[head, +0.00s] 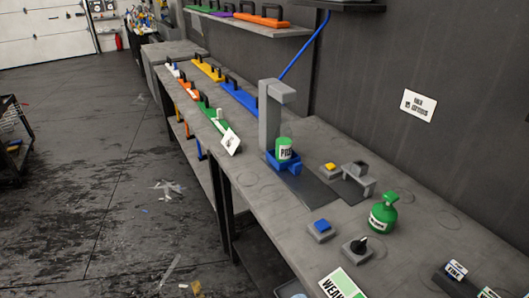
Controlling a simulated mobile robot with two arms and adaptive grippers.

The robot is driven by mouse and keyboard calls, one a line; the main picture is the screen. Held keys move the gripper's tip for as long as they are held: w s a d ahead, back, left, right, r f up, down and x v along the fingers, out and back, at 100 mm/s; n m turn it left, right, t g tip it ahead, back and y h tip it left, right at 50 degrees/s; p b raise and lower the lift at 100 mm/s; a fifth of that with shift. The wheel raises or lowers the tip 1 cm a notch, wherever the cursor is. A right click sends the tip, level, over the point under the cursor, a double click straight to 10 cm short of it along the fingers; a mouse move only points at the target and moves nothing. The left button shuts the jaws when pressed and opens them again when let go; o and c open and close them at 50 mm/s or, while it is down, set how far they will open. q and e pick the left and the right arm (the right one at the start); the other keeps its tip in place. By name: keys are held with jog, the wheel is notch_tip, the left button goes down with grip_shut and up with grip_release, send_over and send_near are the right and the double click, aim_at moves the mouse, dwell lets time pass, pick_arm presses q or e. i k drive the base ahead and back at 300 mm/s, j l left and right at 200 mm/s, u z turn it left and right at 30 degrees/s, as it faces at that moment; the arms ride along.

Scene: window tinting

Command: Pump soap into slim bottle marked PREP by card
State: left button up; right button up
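A green cylindrical bottle (284,144) stands in a blue holder (295,167) below the arm of a grey dispenser tower (270,117). Its white label starts with "PR"; the rest is too small to read for certain. A rounded green bottle (383,213) with a narrower top and a white label stands on the bench to the right. A white card (419,103) with dark print hangs on the wall; its text is unreadable. Neither of my grippers is in view.
A blue button block (320,228), a yellow button block (329,169), a black knob (358,245) and a grey bracket (356,178) sit on the bench (285,225). A green-edged card (342,285) reads "WEAK". Coloured handled tools line the bench's far end and shelf (250,27).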

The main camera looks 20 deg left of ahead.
aim_at(390, 196)
jog(key=l+u, duration=0.25)
jog(key=k+l+u, duration=0.1)
jog(key=u, duration=0.15)
jog(key=j+z, duration=0.35)
jog(key=j, duration=0.5)
jog(key=j+z, duration=0.3)
jog(key=j, duration=0.55)
jog(key=k+j+z, duration=0.1)
jog(key=j+z, duration=0.25)
jog(key=j, duration=0.5)
